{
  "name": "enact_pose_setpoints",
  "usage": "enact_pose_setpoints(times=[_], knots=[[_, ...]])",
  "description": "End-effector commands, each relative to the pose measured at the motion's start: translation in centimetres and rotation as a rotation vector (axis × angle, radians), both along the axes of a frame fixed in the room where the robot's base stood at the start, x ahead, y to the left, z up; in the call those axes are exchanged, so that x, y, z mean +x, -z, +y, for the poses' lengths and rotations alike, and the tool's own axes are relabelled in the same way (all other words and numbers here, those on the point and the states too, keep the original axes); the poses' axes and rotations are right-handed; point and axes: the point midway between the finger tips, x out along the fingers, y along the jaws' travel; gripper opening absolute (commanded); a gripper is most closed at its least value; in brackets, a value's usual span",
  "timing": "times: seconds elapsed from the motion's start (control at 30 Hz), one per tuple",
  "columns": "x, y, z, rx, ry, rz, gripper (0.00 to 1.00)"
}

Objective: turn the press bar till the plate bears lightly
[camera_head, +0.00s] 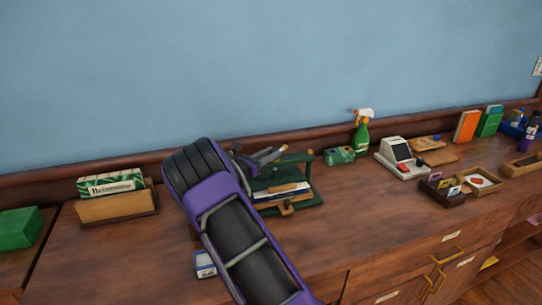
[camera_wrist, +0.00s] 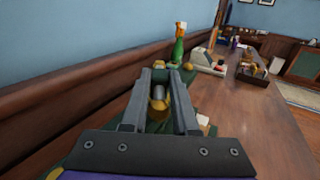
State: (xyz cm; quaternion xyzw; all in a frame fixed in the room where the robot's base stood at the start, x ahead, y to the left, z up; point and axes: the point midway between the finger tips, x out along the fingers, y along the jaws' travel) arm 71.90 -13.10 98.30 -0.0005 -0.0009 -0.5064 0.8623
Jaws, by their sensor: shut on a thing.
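The green press (camera_head: 298,159) stands on the wooden counter, partly hidden behind my arm. A stack of books or papers (camera_head: 282,191) lies inside it. My gripper (camera_head: 270,155) is at the top of the press, on its left side. In the wrist view, my gripper (camera_wrist: 157,92) is shut on the press bar (camera_wrist: 158,104), whose grey rod and brass-coloured end show between the two fingers. I cannot make out the plate, or whether it touches the stack.
A green spray bottle (camera_head: 361,136) and a small green box-like thing (camera_head: 339,155) stand right of the press. A card machine (camera_head: 402,157) is further right. A wooden box (camera_head: 117,206) stands left. A small blue-white box (camera_head: 204,264) lies near my arm. The wall is close behind.

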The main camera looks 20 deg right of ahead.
Motion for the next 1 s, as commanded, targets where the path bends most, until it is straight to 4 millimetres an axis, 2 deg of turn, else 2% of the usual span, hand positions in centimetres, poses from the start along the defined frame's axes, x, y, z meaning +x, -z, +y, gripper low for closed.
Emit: enact_pose_setpoints(times=[0.2,0.5,0.53,0.7,1.0], knots=[[0.21,-0.13,0.11,0.000,0.071,-0.001,0.00],[0.20,-0.17,0.12,0.001,0.076,-0.001,0.00],[0.20,-0.17,0.12,0.001,0.076,-0.001,0.29],[0.18,-0.12,0.11,0.001,0.076,-0.001,0.57],[0.16,-0.23,0.12,0.002,0.076,0.000,0.57]])
